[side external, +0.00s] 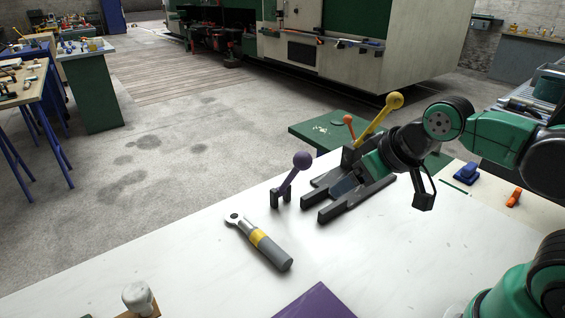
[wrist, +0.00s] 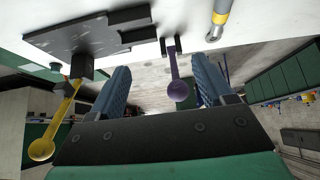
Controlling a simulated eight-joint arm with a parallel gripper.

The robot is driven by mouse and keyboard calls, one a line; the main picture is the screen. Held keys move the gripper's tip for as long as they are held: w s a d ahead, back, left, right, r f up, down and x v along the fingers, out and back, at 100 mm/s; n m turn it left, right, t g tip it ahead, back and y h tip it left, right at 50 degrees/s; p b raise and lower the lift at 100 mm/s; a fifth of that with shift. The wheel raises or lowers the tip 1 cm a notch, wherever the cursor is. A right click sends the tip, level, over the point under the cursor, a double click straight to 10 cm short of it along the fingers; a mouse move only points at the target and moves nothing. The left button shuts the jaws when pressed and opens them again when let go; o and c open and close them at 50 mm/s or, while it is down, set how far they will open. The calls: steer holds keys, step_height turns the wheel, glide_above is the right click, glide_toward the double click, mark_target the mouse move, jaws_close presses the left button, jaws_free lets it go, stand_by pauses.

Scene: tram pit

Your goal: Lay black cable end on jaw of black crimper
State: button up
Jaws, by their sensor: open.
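A black forked fixture (side external: 350,204) with a yellow ball-ended lever (side external: 376,118) sits on the white table; it may be the black crimper. In the wrist view the fixture (wrist: 92,36) shows at upper left. A purple-knobbed lever (side external: 302,160) stands on a small black forked foot (side external: 281,196) to its left. I cannot tell whether this foot is the black cable end; no other cable shows. My gripper (wrist: 160,65) is open and empty, its two blue fingers apart. The purple knob (wrist: 178,91) appears between them in the wrist view, with no visible contact.
A grey-handled tool with a yellow band (side external: 270,248) lies on the white table (side external: 180,262). A purple panel (side external: 316,302) and a white knob (side external: 137,297) are at the front edge. Blue (side external: 466,173) and orange (side external: 514,197) items lie at right. The table's left part is clear.

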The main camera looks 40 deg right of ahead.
steer(key=w+a+g+y, duration=0.25)
steer(key=a+g, duration=0.25)
steer(key=a, duration=1.6)
steer(key=s+a+f, duration=0.2)
steer(key=a, duration=0.2)
steer(key=s+a+f+g+h, duration=0.1)
steer(key=s+a+f, duration=0.1)
steer(key=a, duration=0.3)
steer(key=s+a+f+h, duration=0.1)
steer(key=s+a+f, duration=0.2)
steer(key=a, duration=0.1)
steer(key=shift+a+f+g, duration=0.15)
steer(key=shift+a+g, duration=0.1)
steer(key=shift+g, duration=0.15)
steer(key=shift+h, duration=0.25)
steer(key=f, duration=0.4)
steer(key=shift+s+a+f, duration=0.25)
steer(key=shift+s+f, duration=0.05)
steer(key=shift+f, duration=0.7)
jaws_close()
